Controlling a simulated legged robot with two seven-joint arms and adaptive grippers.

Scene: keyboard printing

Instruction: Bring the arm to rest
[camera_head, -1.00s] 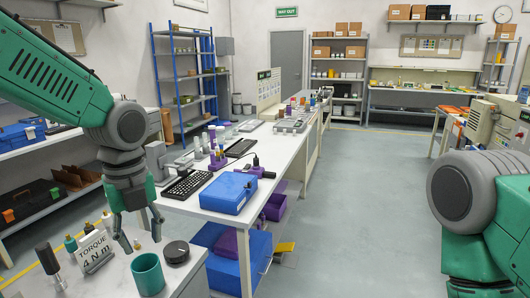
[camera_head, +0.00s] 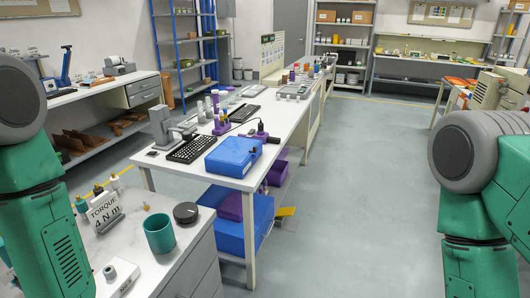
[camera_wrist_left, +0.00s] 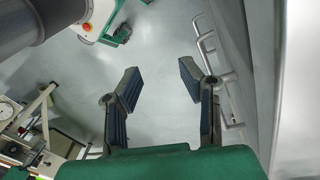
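My left gripper (camera_wrist_left: 158,82) shows in the left wrist view with its two fingers spread apart. Nothing is between them, and bare grey floor (camera_wrist_left: 160,55) lies beyond. In the head view my left arm (camera_head: 45,235) hangs down at the left edge, and its gripper is out of the picture. My right arm (camera_head: 480,215) is bent down at the right edge. Its gripper is out of view.
The floor (camera_head: 350,190) between table and right arm is clear.

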